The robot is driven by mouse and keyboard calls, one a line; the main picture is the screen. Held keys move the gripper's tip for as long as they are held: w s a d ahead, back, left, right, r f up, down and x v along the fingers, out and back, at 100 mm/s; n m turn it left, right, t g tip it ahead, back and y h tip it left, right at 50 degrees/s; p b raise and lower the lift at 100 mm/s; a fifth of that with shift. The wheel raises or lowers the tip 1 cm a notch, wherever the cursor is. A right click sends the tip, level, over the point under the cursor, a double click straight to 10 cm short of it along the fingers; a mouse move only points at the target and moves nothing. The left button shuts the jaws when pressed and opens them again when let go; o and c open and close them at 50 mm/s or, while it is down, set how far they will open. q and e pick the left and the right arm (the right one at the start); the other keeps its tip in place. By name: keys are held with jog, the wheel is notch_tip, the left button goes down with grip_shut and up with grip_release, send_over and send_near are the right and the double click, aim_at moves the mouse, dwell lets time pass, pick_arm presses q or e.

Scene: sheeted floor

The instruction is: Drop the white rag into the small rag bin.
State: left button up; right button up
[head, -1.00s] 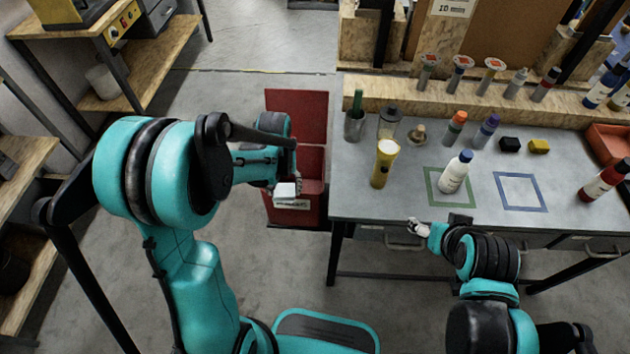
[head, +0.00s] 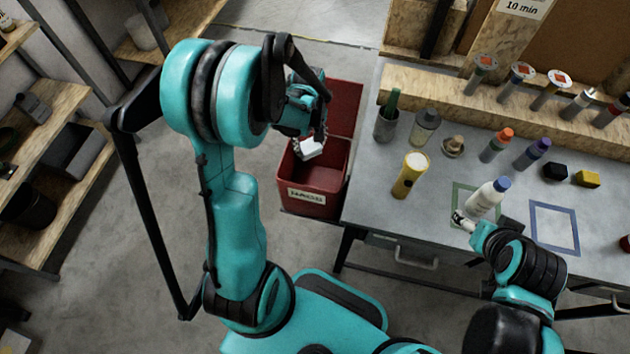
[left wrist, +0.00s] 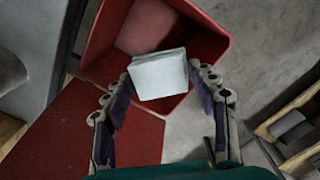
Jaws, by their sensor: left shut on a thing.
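The white rag (head: 308,149), a small folded block, is held in my left gripper (head: 314,143) above the opening of the red rag bin (head: 316,204). The bin stands on the floor beside the workbench, with a label on its front and its red lid (head: 346,104) raised at the back. In the left wrist view, the rag (left wrist: 160,76) sits between the two fingertips of my left gripper (left wrist: 160,80), with the bin (left wrist: 209,45) open beneath it. My right gripper (head: 462,221) is at the workbench's front edge, near a white bottle; its jaw state is unclear.
The grey workbench (head: 400,228) is right of the bin. Wooden shelves (head: 45,165) stand at the left. The floor left of the bin is clear.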

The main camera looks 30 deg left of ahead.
pick_arm(q)
jog(key=shift+s+f, duration=0.1)
jog(key=shift+f, duration=0.45)
jog(key=o, duration=1.2)
jog(key=shift+r, duration=0.2)
notch_tip(320, 180, up, 12)
jog(key=shift+f, duration=0.1)
jog(key=s+d+m+t, duration=0.2)
jog(key=s+d+m, duration=0.1)
jog(key=m, duration=0.1)
jog(key=s+d+r+m+t+b, duration=0.1)
jog(key=s+d+m+t, duration=0.1)
jog(key=s+d+m, duration=0.2)
jog(key=s+d+r+m+t+b, duration=0.1)
jog(key=s+d+m+t, duration=0.2)
jog(key=s, duration=0.1)
jog(key=shift+d+r+m, duration=0.15)
jog(key=shift+d+m, duration=0.1)
jog(key=shift+m, duration=0.15)
